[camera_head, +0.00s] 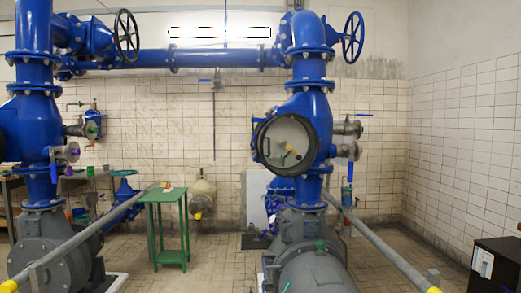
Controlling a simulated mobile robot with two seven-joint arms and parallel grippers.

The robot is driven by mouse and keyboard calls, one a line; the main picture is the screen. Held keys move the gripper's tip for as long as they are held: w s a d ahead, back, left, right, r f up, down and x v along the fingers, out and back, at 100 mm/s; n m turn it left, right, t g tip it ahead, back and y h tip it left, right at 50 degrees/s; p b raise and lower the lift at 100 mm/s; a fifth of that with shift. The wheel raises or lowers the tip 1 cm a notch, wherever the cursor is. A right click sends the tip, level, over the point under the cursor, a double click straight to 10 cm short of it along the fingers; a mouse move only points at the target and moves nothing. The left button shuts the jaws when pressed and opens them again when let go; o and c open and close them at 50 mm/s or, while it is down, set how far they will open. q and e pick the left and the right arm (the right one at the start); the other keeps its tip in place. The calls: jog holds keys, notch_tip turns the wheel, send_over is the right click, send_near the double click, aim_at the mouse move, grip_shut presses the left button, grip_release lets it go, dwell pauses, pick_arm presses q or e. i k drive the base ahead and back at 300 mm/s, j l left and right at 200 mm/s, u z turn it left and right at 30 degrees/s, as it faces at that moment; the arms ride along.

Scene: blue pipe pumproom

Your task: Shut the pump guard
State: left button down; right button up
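A large blue pump pipe (308,110) stands right of the middle. On its front is a round pale disc (284,141) in a thick dark rim, with a small yellowish and green piece near its lower middle. I cannot tell for sure whether this disc is the pump guard, or whether it stands open or shut. Below it, a grey pump body (312,268) runs toward me at the bottom of the view. Neither of my grippers shows in the head view.
A small green table (167,196) with a small orange item stands left of the middle. Long grey bars (85,236) (385,250) slant along both sides. Another blue pipe and grey pump (45,245) stand left. A black box (497,265) is at right. Tiled floor (215,265) between is clear.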

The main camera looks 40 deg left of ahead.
aim_at(317, 142)
jog(key=k+j+z, duration=0.1)
jog(key=j, duration=0.4)
jog(key=k+j+z, duration=0.1)
jog(key=j, duration=0.45)
jog(key=j+z, duration=0.2)
jog(key=j, duration=0.85)
jog(key=i+j, duration=0.15)
jog(key=j, duration=0.2)
jog(key=i+j+z, duration=0.1)
jog(key=j, duration=0.25)
jog(key=i+j, duration=0.2)
jog(key=j, duration=0.15)
jog(key=i+z, duration=0.05)
